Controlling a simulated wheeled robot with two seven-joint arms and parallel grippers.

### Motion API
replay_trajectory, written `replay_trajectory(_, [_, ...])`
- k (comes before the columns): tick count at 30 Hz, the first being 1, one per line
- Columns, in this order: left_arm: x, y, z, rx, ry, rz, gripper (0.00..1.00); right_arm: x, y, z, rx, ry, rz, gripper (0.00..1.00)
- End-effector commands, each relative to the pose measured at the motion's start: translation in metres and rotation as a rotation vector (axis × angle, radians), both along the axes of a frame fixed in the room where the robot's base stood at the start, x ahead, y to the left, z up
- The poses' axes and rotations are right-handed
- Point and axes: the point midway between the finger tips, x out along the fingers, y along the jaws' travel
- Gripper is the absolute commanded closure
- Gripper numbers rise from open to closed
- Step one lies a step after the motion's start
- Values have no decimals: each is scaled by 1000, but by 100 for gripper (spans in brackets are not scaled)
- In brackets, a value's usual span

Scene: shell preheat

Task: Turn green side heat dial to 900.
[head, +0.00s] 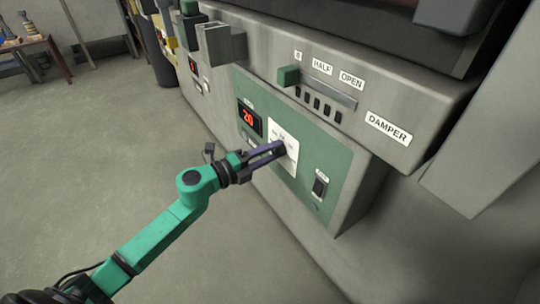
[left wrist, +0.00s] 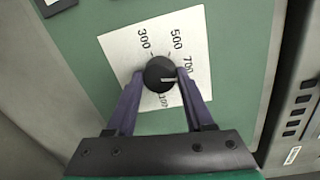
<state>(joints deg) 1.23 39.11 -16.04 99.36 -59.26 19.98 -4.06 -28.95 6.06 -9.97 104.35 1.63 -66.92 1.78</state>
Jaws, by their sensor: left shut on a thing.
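The heat dial (left wrist: 158,70) is a round black knob on a white scale card (left wrist: 118,52) on the green panel (head: 333,150). In the left wrist view, 300, 500 and 700 are readable, and a partly covered number shows below the knob. The knob's white mark points right, below the 700, toward the right finger, which covers part of the card. My left gripper (head: 276,152) is shut on the knob, one purple finger on each side; it also shows in the left wrist view (left wrist: 160,80). My right gripper is out of view.
A red display (head: 249,117) reads 20 left of the card. A black rocker switch (head: 320,187) sits to its right. Above is a damper slider with a green handle (head: 288,76) and the DAMPER label (head: 388,128). The floor (head: 90,140) at left is clear.

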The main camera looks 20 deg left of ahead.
Motion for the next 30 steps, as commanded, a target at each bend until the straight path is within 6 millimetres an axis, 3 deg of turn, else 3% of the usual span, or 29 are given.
replay_trajectory(10, [-1,-1,-6,250,-204,-3,100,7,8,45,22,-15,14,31])
replay_trajectory(21, [-1,-1,-5,450,-368,-4,100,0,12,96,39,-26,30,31])
replay_trajectory(30, [-2,-2,-4,516,-422,-5,100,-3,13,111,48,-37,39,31])
